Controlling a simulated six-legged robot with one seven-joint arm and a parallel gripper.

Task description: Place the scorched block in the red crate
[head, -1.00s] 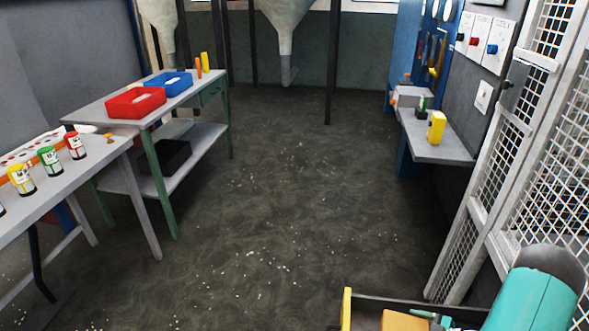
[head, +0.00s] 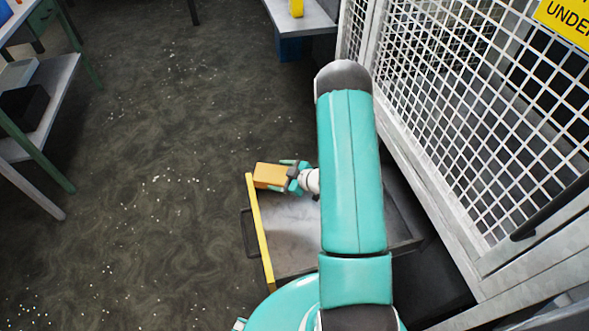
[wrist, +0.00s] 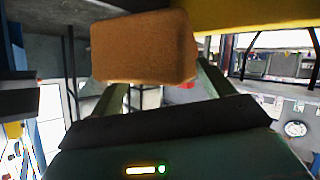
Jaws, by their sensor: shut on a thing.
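My gripper (head: 290,177) is shut on the scorched block (head: 269,176), an orange-brown foam block, and holds it above the far left corner of the grey drawer with the yellow edge. In the wrist view the block (wrist: 143,47) fills the upper middle, with a browned face, between my fingers. The red crate is outside the head view now. A small red patch shows behind the fingers in the wrist view, but I cannot tell what it is.
The open grey drawer (head: 290,240) has a yellow front edge (head: 260,230). A white mesh fence (head: 470,110) stands close on the right. A shelved table (head: 40,115) is at the far left. The speckled floor (head: 150,170) between is clear.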

